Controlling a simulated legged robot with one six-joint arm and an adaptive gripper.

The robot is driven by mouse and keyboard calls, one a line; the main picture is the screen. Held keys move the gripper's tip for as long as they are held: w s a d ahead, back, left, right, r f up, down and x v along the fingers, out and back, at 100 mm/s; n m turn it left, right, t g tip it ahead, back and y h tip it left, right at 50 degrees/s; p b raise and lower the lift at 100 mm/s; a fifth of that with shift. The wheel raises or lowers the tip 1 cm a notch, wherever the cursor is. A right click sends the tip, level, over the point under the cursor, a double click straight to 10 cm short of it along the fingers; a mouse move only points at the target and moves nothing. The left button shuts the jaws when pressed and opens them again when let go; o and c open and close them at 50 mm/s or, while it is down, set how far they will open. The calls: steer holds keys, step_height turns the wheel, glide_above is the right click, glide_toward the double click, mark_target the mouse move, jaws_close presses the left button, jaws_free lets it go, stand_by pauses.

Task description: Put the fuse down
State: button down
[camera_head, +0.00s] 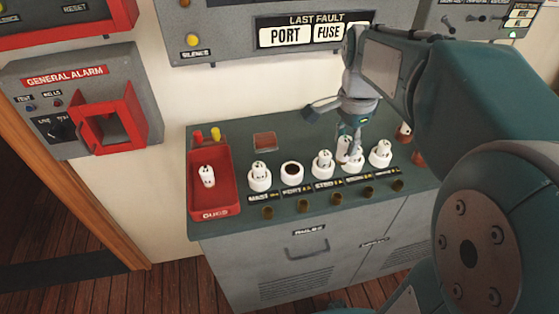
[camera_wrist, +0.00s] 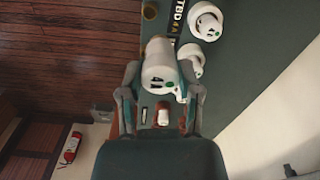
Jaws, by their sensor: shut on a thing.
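My gripper (camera_head: 352,138) is shut on a white fuse (camera_wrist: 160,68) marked 4A with a green dot. In the wrist view the fuse sits between the two fingers (camera_wrist: 160,88). In the head view it is over the fourth position of the socket row; I cannot tell whether it touches the socket below. White fuses stand in other sockets (camera_head: 260,178), (camera_head: 322,164), (camera_head: 380,156). The second socket (camera_head: 292,172) from the left shows a dark open hole. Another white fuse (camera_head: 207,176) lies in the red tray (camera_head: 215,212) at the left.
The sockets stand on a dark green cabinet top (camera_head: 228,138) with labels and brass knobs (camera_head: 304,205) in front. Bare top lies behind the row, around a small reddish block (camera_head: 265,140). A fault panel (camera_head: 315,32) and a red-framed alarm box (camera_head: 110,118) are on the wall.

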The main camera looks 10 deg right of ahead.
steer(key=w+a+f, duration=0.2)
steer(key=f, duration=0.1)
steer(key=w+a+f, duration=0.3)
steer(key=f, duration=0.1)
steer(key=w+a+f, duration=0.2)
steer(key=w+f, duration=0.1)
steer(key=f, duration=0.1)
steer(key=shift+w+a, duration=0.2)
steer(key=shift+a, duration=0.15)
steer(key=shift+f, duration=0.4)
steer(key=shift+a+f, duration=0.1)
steer(key=shift+a, duration=0.4)
steer(key=shift+d+f, duration=0.2)
steer(key=shift+f, duration=0.05)
steer(key=shift+c, duration=1.5)
jaws_free()
steer(key=shift+d, duration=0.1)
